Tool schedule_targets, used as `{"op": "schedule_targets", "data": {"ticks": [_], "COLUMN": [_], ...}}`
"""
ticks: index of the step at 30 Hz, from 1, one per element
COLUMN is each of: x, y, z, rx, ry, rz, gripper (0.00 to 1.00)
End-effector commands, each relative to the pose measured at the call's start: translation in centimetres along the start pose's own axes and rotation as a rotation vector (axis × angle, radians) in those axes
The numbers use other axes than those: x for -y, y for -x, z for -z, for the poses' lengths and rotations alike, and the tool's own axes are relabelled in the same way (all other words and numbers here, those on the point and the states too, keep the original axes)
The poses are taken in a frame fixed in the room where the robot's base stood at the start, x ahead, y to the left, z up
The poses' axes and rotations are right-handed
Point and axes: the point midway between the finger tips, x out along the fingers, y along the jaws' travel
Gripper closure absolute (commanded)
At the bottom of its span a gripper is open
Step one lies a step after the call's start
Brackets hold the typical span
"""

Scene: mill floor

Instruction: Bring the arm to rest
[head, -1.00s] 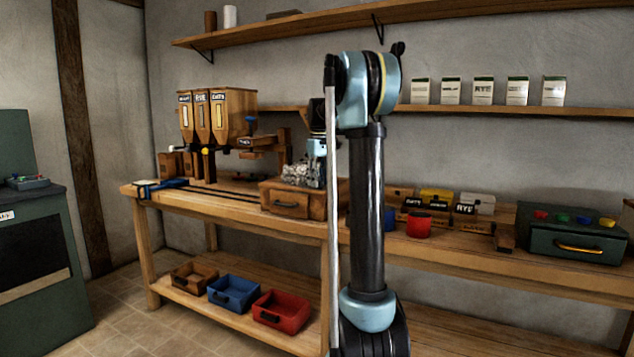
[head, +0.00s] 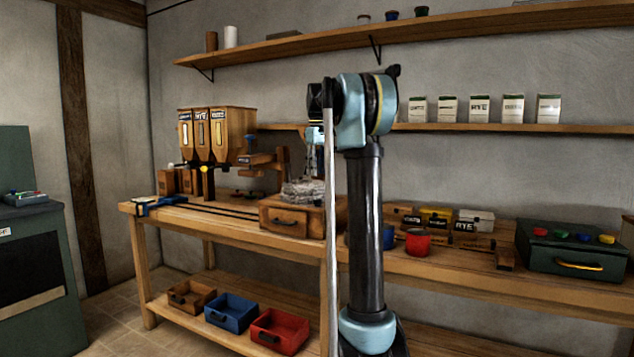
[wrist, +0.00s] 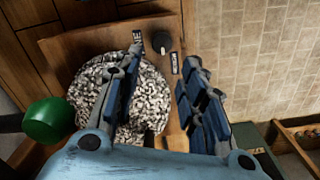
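My arm stands upright in the middle of the head view, folded over at the top. My gripper (wrist: 163,62) shows in the wrist view with its two blue-padded fingers spread apart and nothing between them. It points down over a wooden box (wrist: 85,42) with a round black knob and a heap of black-and-white speckled material (wrist: 88,88) on it. The left finger overlaps the heap in the picture; I cannot tell whether it touches. In the head view my gripper is mostly hidden behind my arm, above the drawer-fronted wooden box (head: 284,222).
A bench (head: 235,228) carries a hopper unit (head: 217,135), a red cup (head: 418,243) and a green case (head: 570,252). A blue bin (head: 231,312) and a red bin (head: 280,330) sit on the lower shelf. A green cup (wrist: 48,120) is beside the heap in the wrist view.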

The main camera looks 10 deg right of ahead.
Motion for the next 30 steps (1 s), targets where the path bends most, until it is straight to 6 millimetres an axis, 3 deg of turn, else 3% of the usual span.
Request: {"op": "schedule_targets", "data": {"ticks": [17,22,30], "x": [0.3,2.0,6.1], "y": [0.7,-0.1,-3.2], "z": [-0.4,-3.0,-9.2], "rx": [-0.001,-0.012,-0.039], "ry": [-0.006,-0.039,-0.124], "rz": [-0.001,-0.007,-0.022], "gripper": [0.62,0.62,0.62]}}
